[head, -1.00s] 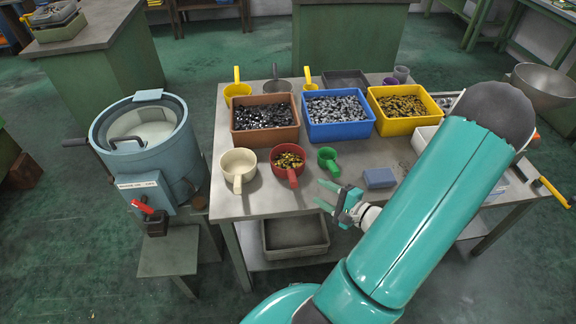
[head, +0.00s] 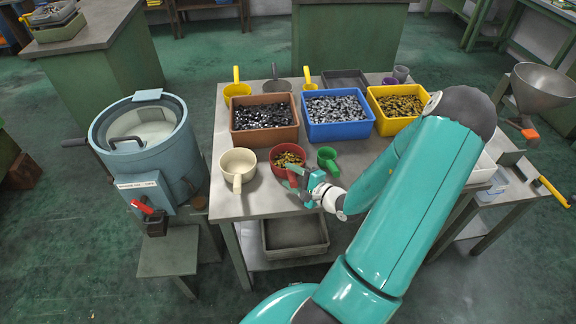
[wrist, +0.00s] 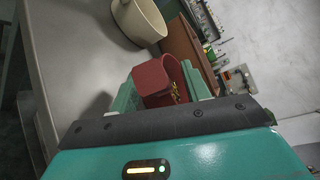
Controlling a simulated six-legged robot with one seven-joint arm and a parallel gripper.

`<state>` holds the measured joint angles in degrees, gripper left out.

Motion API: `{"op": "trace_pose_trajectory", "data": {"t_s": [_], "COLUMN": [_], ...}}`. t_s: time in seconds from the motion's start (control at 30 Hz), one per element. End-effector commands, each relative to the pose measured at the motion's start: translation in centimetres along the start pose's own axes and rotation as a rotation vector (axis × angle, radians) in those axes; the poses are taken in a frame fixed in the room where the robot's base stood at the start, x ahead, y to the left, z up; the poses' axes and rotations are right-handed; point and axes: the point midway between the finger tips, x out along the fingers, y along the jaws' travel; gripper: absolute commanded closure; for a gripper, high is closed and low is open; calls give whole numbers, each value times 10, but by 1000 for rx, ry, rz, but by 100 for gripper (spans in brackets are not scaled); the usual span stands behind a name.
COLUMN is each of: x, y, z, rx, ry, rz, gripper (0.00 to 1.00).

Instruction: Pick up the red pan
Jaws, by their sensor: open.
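The red pan (head: 280,178) stands on the grey table (head: 245,207) and holds small brass-coloured pieces. My gripper (head: 297,180) is open at its front right side, close to its handle. In the wrist view, the pan's red handle (wrist: 150,78) appears between the two green fingers. I cannot tell whether the fingers touch it. My gripper hides part of the pan and its handle in the head view.
A cream pan (head: 238,163) stands just left of the red pan, and a green pan (head: 328,157) just right. Brown (head: 264,137), blue (head: 338,130) and yellow (head: 383,124) bins of small parts stand behind. The front left of the tabletop is clear.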

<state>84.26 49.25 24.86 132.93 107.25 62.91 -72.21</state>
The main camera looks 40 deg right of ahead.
Motion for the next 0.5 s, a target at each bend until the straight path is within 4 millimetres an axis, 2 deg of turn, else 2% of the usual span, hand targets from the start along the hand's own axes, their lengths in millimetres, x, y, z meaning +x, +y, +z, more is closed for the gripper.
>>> {"op": "trace_pose_trajectory", "data": {"t_s": [0.1, 0.33, 0.5], "x": [0, -1, -1], "y": [0, 0, 0], "z": [0, 0, 0], "rx": [0, 0, -1], "ry": [0, 0, -1], "rz": [0, 0, -1], "gripper": [55, 100, 100]}}
